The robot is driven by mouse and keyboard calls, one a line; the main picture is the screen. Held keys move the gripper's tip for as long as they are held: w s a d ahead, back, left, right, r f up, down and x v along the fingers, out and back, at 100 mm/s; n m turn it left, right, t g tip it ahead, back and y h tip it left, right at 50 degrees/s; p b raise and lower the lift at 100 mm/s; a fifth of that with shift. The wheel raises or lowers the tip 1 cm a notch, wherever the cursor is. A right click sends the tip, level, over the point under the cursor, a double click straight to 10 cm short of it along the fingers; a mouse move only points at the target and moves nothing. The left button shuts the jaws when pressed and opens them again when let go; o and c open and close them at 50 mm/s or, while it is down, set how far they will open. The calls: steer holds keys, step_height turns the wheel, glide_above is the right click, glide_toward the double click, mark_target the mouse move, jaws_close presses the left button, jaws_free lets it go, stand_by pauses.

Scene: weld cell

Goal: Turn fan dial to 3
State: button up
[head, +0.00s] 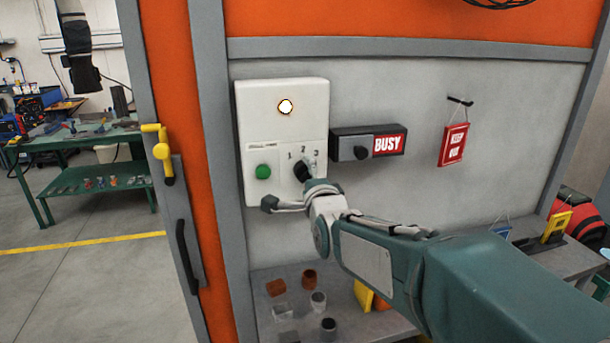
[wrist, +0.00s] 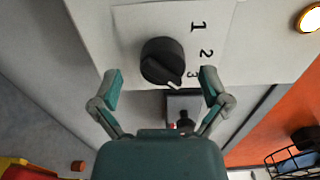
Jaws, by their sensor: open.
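The fan dial (head: 302,171) is a black knob on a white control box (head: 262,110), with numerals 1, 2 and 3 around it. In the wrist view the dial (wrist: 160,58) shows a ridge with a pale mark at its lower right, near the 3 and slightly beyond it. My gripper (wrist: 160,74) is open, one finger to each side of the dial, with gaps between fingers and knob; I see no contact. In the head view my gripper (head: 292,197) is just below the dial and partly covers the box's lower edge.
A green button (head: 263,171) sits left of the dial, a lit lamp (head: 286,107) above. A BUSY switch box (head: 340,147) is close on the right. A red sign (head: 454,145) hangs farther right. Below is a grey shelf (head: 262,328) with several small items.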

steer(key=v, duration=1)
steer(key=s+d+f+n+g+h, duration=0.2)
steer(key=s+d+f+n+g, duration=0.4)
steer(key=s, duration=0.5)
steer(key=s+d+f+n+g+h, duration=0.3)
steer(key=s+d+f+n+g, duration=0.2)
steer(key=s+d+f+n, duration=0.2)
steer(key=s+n, duration=0.2)
steer(key=s, duration=0.2)
steer(key=shift+s+d+g, duration=0.3)
steer(key=shift+d+g, duration=0.1)
steer(key=shift+f, duration=0.1)
